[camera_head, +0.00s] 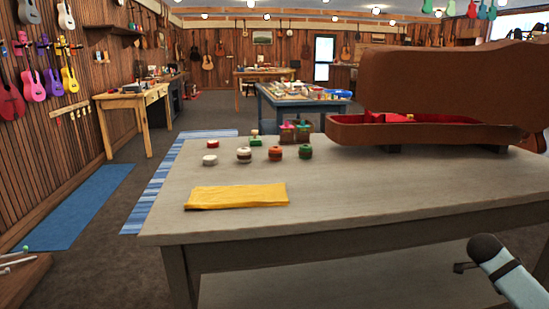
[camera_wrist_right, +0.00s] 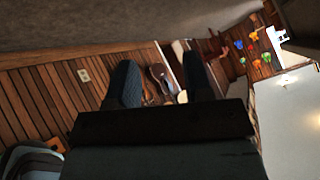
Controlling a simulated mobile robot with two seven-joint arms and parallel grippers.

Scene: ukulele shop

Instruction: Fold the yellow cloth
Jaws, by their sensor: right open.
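The yellow cloth (camera_head: 236,196) lies on the grey table (camera_head: 370,190), near its front left part. It is a neat, flat, long rectangle with a slightly thick front edge; I cannot tell how many layers it has. In the right wrist view my right gripper (camera_wrist_right: 161,78) has its two dark fingers apart with nothing between them. It is away from the cloth, which does not show in that view. In the head view only part of my right arm shows at the lower right. My left gripper is not in view.
Several small round spools or jars, such as an orange one (camera_head: 275,153) and a green one (camera_head: 305,151), stand behind the cloth. An open brown instrument case (camera_head: 430,130) with red lining fills the table's back right. The tabletop right of the cloth is clear.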

